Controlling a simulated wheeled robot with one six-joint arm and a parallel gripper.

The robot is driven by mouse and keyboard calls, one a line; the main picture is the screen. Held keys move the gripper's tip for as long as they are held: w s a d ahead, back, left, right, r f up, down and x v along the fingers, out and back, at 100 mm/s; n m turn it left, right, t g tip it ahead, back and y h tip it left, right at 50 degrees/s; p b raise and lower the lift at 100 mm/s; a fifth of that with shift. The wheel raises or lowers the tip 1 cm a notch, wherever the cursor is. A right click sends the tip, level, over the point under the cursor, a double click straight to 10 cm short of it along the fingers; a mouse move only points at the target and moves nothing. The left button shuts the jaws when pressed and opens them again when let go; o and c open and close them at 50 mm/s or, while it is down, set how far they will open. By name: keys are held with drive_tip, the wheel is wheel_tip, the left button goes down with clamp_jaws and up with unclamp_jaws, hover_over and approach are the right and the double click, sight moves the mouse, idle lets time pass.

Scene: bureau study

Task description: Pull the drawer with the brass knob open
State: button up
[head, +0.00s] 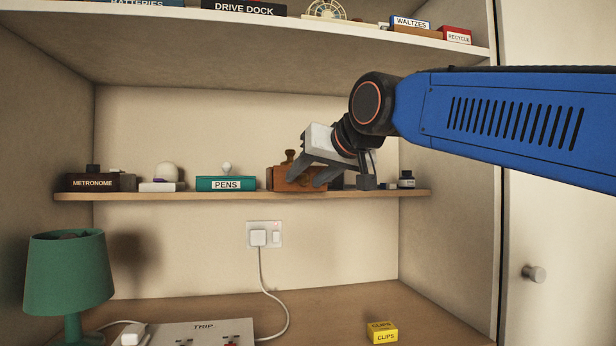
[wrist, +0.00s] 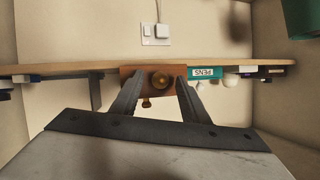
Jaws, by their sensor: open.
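A small orange-brown wooden box (head: 283,181) stands on the middle shelf, with a dark knob-shaped piece on top. In the wrist view, which is upside down, the box (wrist: 130,73) shows a round brass knob (wrist: 160,78) on its front face. No gap around a drawer front can be made out. My gripper (head: 304,180) is in front of the box in the head view and hides part of it. Its fingers are open (wrist: 160,82), one on each side of the knob in the wrist view. I cannot tell whether they touch the knob or the box.
A teal PENS box (head: 226,184) stands left of the wooden box, and a METRONOME box (head: 93,183) farther left. Small dark items and an ink bottle (head: 406,179) are to the right. The upper shelf (head: 240,28) overhangs. A green lamp (head: 68,272) stands below.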

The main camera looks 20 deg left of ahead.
drive_tip(key=v, duration=1.7)
drive_tip(key=shift+d, duration=0.1)
